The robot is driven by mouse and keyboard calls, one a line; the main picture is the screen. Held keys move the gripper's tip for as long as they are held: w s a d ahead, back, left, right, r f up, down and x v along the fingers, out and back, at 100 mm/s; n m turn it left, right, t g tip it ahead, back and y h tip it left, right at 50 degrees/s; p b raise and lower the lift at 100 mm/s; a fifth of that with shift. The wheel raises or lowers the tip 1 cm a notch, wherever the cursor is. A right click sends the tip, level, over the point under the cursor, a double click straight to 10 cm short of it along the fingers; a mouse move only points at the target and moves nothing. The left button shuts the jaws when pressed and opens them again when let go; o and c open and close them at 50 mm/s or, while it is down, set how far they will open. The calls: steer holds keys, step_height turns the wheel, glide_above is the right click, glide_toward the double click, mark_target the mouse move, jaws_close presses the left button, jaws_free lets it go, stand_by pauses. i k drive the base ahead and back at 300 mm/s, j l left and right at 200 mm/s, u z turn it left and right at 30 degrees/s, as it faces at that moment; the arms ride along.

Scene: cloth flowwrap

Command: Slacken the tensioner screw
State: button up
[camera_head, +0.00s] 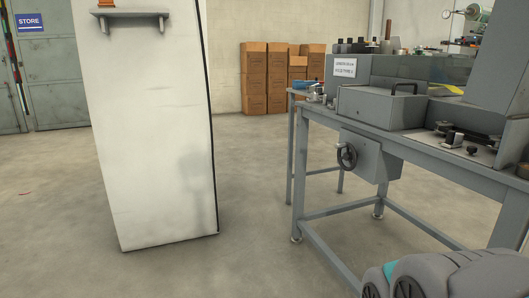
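I cannot pick out the tensioner screw for sure. A grey machine stands on a steel bench (318,214) at the right. A dark handwheel (347,155) sits on the front of a grey box (369,157) under the bench top. Small black knobs (453,138) stand on the machine's bed at the right. A grey cover with a black handle (381,104) sits above the bench top. Grey rounded links of my arm show at the bottom right, well below the bench top. My gripper is not in view.
A tall white panel (155,130) with a small shelf (128,14) stands at the left. Stacked cardboard boxes (267,78) stand by the back wall. A grey door with a blue STORE sign (29,22) is at the far left. Open floor (255,200) lies between panel and bench.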

mark_target(471, 150)
steer(key=z, duration=1.35)
